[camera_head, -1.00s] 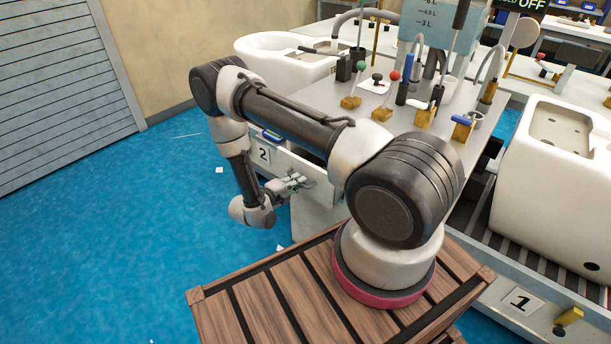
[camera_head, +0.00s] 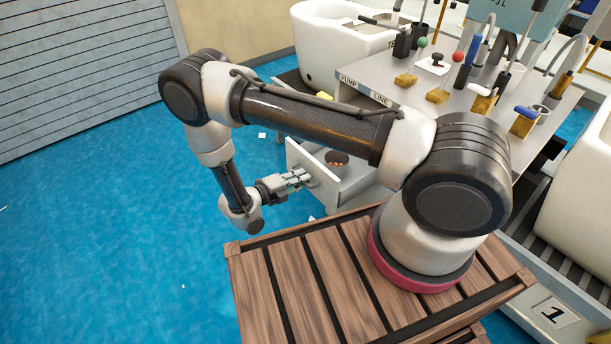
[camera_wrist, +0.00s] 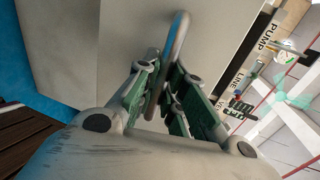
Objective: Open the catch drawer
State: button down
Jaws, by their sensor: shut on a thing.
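The catch drawer (camera_head: 301,155) is pulled out from under the grey bench, with its pale front panel standing off the bench and part of its inside showing. A small cup (camera_head: 337,158) with brownish contents sits in it. My gripper (camera_head: 304,179) is at the drawer's front. In the wrist view the green-padded fingers close around a grey bar handle (camera_wrist: 180,40) on the pale panel. My arm hides part of the drawer's rear and the bench edge.
The bench top (camera_head: 455,110) holds levers with red and green knobs and bears a "PUMP LINE" label (camera_head: 365,91). White toilet bodies (camera_head: 335,45) stand behind and at right. A slatted wooden platform (camera_head: 300,285) is under my arm. Blue floor at left is mostly clear.

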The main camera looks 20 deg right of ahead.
dwell(0.3)
jog(key=c, duration=1.5)
grip_release()
jog(key=v, duration=1.2)
jog(key=shift+a, duration=0.1)
